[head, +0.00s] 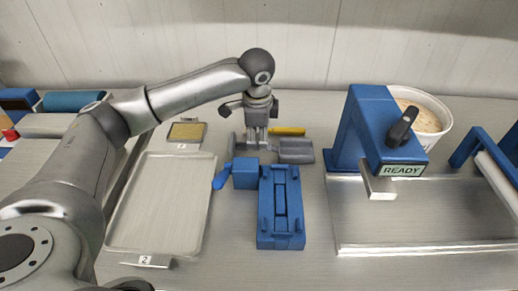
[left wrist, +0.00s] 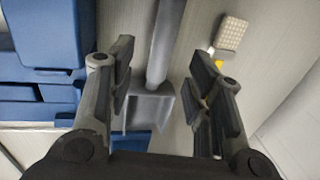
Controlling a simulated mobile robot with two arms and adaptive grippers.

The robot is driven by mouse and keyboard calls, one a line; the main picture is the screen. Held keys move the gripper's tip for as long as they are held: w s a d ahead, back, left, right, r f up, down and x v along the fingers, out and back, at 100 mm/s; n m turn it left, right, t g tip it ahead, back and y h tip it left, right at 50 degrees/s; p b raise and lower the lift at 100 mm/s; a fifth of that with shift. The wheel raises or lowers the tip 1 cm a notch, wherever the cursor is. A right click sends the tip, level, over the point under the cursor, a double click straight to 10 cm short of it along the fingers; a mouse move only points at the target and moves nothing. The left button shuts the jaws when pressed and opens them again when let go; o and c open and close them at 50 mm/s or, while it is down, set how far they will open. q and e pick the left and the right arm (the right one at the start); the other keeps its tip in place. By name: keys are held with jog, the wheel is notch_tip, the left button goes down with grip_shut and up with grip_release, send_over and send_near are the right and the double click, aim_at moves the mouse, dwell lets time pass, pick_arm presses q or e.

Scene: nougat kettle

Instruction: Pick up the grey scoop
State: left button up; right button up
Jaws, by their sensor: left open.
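The grey scoop (head: 296,150) lies at the back middle of the bench, its pan to the right of my left gripper (head: 257,140). In the left wrist view the scoop's grey handle (left wrist: 165,45) runs down between the spread fingers of my left gripper (left wrist: 162,75). The left gripper points down over the handle and is open. In the head view the gripper hides part of the handle. Contact between fingers and handle cannot be told. My right gripper is not in view.
A yellow-handled tool (head: 288,131) lies just behind the scoop. A blue cube (head: 245,173) and blue fixture (head: 281,225) stand in front. A blue machine marked READY (head: 372,130) stands right, before a kettle (head: 425,115). A metal tray (head: 160,205) lies left.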

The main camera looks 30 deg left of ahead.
pick_arm(q)
jog(key=shift+w+f+p, duration=0.15)
jog(key=shift+w+f, duration=0.1)
jog(key=shift+f, duration=0.75)
jog(key=shift+w+f+p, duration=0.15)
jog(key=shift+w+f, duration=0.1)
jog(key=shift+f, duration=0.8)
jog(key=shift+w+f+p, duration=0.15)
jog(key=shift+w+f, duration=0.1)
jog(key=shift+f, duration=0.75)
grip_shut()
